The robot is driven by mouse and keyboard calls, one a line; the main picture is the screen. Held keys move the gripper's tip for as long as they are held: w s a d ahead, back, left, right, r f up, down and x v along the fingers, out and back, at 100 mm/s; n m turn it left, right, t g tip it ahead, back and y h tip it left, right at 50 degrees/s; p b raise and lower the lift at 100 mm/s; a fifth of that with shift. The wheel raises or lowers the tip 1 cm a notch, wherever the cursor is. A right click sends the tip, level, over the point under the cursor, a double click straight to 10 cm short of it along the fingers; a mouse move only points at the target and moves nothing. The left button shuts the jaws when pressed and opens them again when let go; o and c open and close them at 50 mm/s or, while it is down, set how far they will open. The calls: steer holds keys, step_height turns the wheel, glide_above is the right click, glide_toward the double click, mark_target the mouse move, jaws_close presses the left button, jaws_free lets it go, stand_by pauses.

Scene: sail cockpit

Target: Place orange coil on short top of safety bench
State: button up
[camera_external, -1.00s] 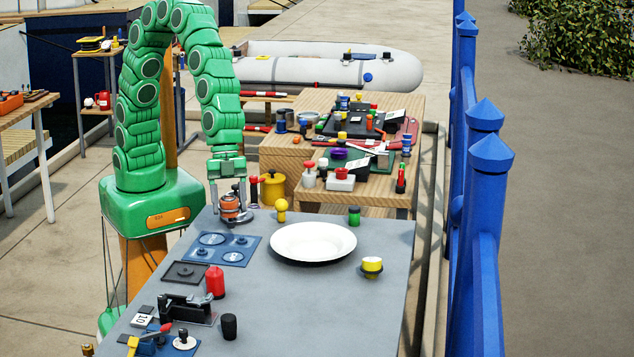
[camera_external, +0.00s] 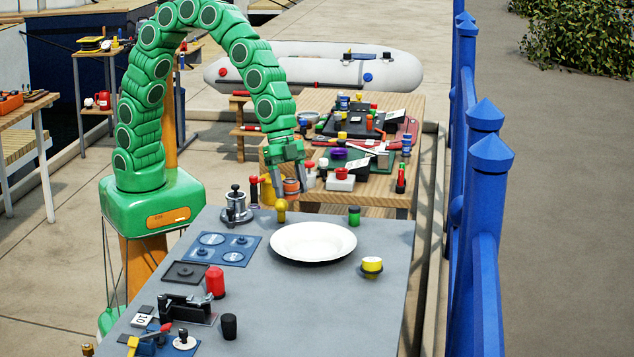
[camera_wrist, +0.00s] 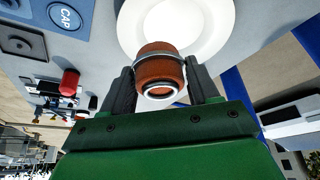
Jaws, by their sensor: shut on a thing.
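The orange coil (camera_external: 291,186) is held between the fingers of my gripper (camera_external: 289,192), which is shut on it. In the wrist view the coil (camera_wrist: 160,72) sits upright between both dark fingers (camera_wrist: 161,88), with a metal band around it. In the external view the gripper hangs above the far edge of the grey table, behind the yellow knob, in front of the wooden bench (camera_external: 320,98). That bench has a higher top at the back and a lower front top (camera_external: 345,197). I cannot tell which level is the short top. The arm hides part of the bench's left side.
The grey table (camera_external: 330,310) holds a white plate (camera_external: 313,241), a yellow knob (camera_external: 281,206), a green-topped jar (camera_external: 354,216) and a metal holder (camera_external: 236,208). Red-topped items (camera_external: 341,177) and tools crowd the bench. A blue fence (camera_external: 487,210) stands at right.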

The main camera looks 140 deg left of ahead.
steer(key=s+a+n+y, duration=0.1)
steer(key=s+a+n, duration=0.3)
steer(key=a, duration=0.9)
steer(key=s+a+n+y, duration=0.1)
steer(key=s+a, duration=0.5)
steer(key=a, duration=0.7)
steer(key=s+a+n+g+y, duration=0.15)
steer(key=s+a+n, duration=0.35)
steer(key=s+a, duration=1.1)
glide_toward(407, 178)
steer(key=shift+w+a+f, duration=0.15)
steer(key=shift+w+f, duration=0.45)
steer(key=shift+w+a+f, duration=0.3)
steer(key=shift+a+f, duration=0.2)
steer(key=shift+f, duration=1.7)
